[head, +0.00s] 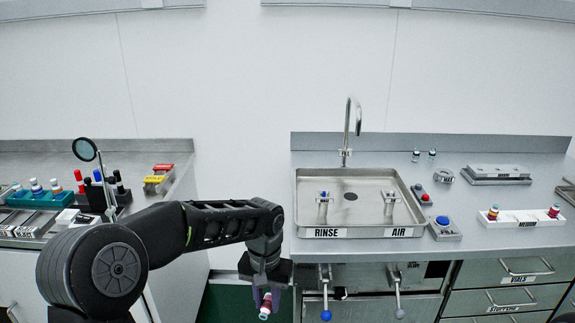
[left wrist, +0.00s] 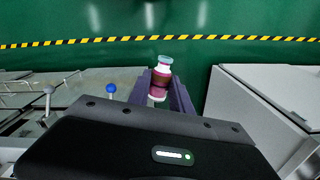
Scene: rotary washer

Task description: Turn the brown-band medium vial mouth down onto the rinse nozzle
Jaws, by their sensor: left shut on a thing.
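My left gripper (head: 266,300) is shut on a small vial (head: 265,308) with pink-red contents and a pale cap end. In the left wrist view the vial (left wrist: 161,82) stands between the fingers of my left gripper (left wrist: 160,95), with a dark brownish band around its middle. The gripper hangs in front of the counter, below its top and left of the sink. The rinse nozzle (head: 323,203) stands in the left part of the sink basin, behind the RINSE label. The vial is well apart from it. My right gripper is out of view.
The steel sink (head: 350,222) has a tall tap (head: 347,135) and an air nozzle (head: 390,200). Two levers hang below, one with a blue knob (head: 326,315). A white rack (head: 522,217) with vials stands at right. A left counter holds racks and markers.

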